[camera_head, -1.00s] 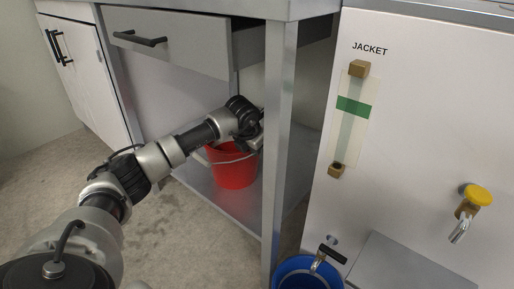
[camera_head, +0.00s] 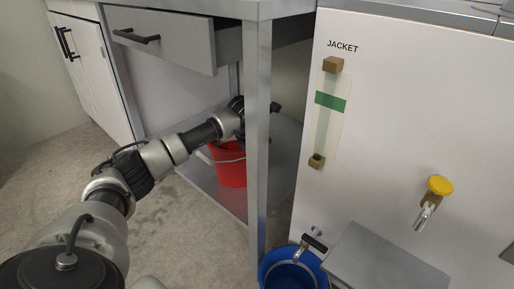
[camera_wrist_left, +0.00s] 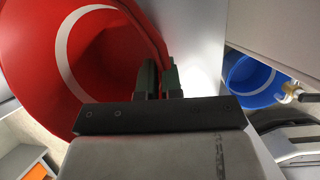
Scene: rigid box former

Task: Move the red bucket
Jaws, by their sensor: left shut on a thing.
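The red bucket (camera_head: 229,168) is in the open bay under the counter, at the lower shelf. Its right side is hidden behind the metal post, and its top is partly hidden by my left arm. I cannot tell whether its base touches the shelf. My left gripper (camera_wrist_left: 159,72) is shut on the bucket's rim; in the left wrist view the bucket (camera_wrist_left: 30,60) fills the upper left, with its pale handle band across it. In the head view the fingertips are hidden. My right gripper is not in view.
The metal post (camera_head: 257,150) stands directly right of the bucket. A blue bucket (camera_head: 292,272) stands under a tap by the white JACKET panel (camera_head: 385,120). A drawer (camera_head: 165,40) hangs open above the bay. Floor (camera_head: 165,220) in front is clear.

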